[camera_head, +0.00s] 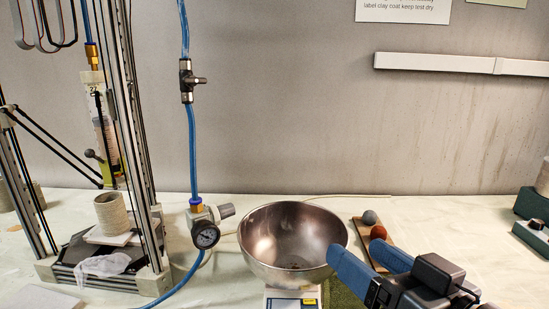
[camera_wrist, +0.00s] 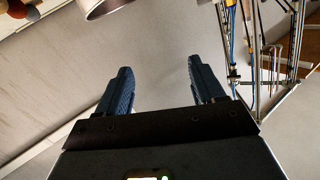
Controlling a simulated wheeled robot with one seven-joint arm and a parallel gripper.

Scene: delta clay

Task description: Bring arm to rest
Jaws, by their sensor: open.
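My gripper (camera_head: 370,267) is at the lower right of the head view, with its two blue fingers pointing left and apart. It is open and empty. In the wrist view my gripper (camera_wrist: 158,80) shows both dark blue fingers spread wide, with only pale wall or table surface between them. In the head view the fingers are beside the right rim of a steel bowl (camera_head: 275,240), and I cannot tell whether they touch it. The bowl stands on a small scale (camera_head: 292,301) and holds a few dark bits. Part of the bowl also shows at the top of the wrist view (camera_wrist: 98,8).
A clay printer frame (camera_head: 130,130) with a ribbed clay cup (camera_head: 112,213) stands at left. A blue hose (camera_head: 193,150) and pressure gauge (camera_head: 206,235) are beside the bowl. A grey ball (camera_head: 369,217) and a red ball (camera_head: 378,232) lie behind my gripper. The table at right is mostly clear.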

